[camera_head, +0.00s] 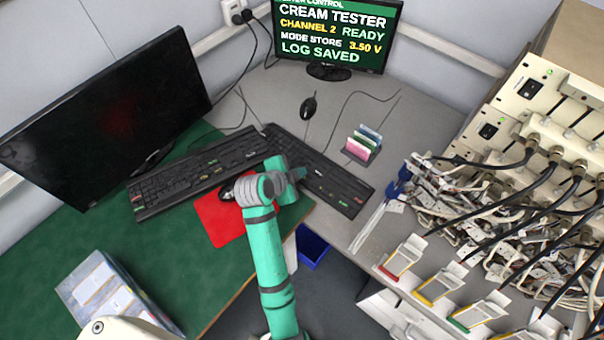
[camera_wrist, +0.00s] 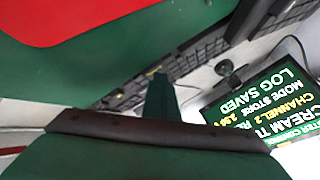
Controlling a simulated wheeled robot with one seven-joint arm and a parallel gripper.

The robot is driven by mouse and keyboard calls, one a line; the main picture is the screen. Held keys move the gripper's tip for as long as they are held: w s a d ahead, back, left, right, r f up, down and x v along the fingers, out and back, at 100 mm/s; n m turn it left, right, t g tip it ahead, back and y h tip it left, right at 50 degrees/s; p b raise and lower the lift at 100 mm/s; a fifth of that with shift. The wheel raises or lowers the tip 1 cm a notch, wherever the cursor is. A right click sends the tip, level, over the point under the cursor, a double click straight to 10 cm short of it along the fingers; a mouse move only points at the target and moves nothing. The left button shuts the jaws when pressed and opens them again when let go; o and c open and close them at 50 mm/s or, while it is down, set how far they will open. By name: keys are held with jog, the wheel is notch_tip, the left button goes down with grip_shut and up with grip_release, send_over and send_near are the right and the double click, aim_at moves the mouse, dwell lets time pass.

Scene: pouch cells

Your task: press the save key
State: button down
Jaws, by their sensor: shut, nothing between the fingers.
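Two black keyboards lie end to end, the left keyboard (camera_head: 190,175) below the dark monitor and the right keyboard (camera_head: 338,186) on the grey desk. Both have a few coloured keys; the save key's label is too small to read. My gripper (camera_head: 300,173) is shut and empty at the left part of the right keyboard. Its fingers (camera_wrist: 160,92) point towards a keyboard (camera_wrist: 205,48) in the wrist view; I cannot tell if they touch a key. The tester screen (camera_head: 335,32) reads CREAM TESTER, CHANNEL 2 READY, MODE STORE 3.50 V, LOG SAVED.
A red mat (camera_head: 222,222) with a dark mouse lies below the left keyboard. A dark monitor (camera_head: 105,115) stands at the left. Another mouse (camera_head: 308,107) and a card holder (camera_head: 362,146) sit behind the right keyboard. Cabled equipment (camera_head: 545,130) crowds the right side.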

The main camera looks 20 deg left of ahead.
jog(key=shift+r, duration=0.8)
jog(key=shift+r, duration=2.5)
